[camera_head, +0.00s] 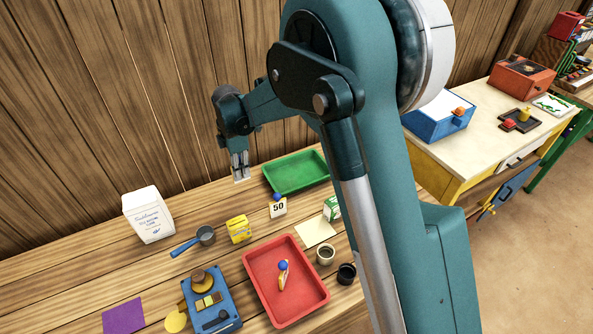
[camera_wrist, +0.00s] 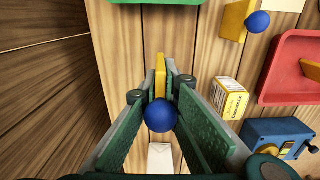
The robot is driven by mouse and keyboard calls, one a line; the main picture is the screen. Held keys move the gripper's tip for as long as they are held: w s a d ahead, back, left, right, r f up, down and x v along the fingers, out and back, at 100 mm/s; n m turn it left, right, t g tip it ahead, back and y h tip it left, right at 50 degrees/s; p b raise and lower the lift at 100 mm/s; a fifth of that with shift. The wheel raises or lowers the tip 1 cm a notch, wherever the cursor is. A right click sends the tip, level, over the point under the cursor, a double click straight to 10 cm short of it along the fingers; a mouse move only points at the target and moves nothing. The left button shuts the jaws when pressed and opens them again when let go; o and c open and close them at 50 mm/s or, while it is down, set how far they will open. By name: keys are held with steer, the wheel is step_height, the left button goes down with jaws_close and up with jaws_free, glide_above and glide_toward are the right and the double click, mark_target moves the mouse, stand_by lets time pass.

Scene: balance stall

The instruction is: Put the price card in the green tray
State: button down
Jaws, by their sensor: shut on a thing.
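My gripper (camera_head: 240,176) is raised above the back of the table, left of the green tray (camera_head: 297,189). In the wrist view its fingers are shut on a yellow price card (camera_wrist: 160,75), seen nearly edge-on, with a blue ball (camera_wrist: 161,117) between the fingers. I take it for a card by its likeness to the others; its face is hidden. Another price card (camera_head: 278,209), marked 50, stands in front of the green tray and shows as a yellow piece with a blue ball in the wrist view (camera_wrist: 235,20). The green tray looks empty where visible.
The red tray (camera_head: 254,288) holds another yellow piece (camera_head: 282,278) with a blue ball. A yellow box (camera_head: 238,229), a pan (camera_head: 205,235), a white carton (camera_head: 148,214) and a blue scale (camera_head: 228,290) stand nearby. The plank wall (camera_head: 110,90) is close behind.

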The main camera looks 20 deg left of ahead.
glide_above(298, 176)
steer(key=shift+w+a+r, duration=0.1)
steer(key=shift+a+r, duration=0.05)
steer(key=shift+r, duration=0.1)
steer(key=shift+f, duration=3.15)
steer(key=shift+f+b, duration=0.45)
steer(key=shift+f, duration=1.4)
steer(key=shift+f, duration=0.15)
steer(key=c, duration=2.6)
jaws_free()
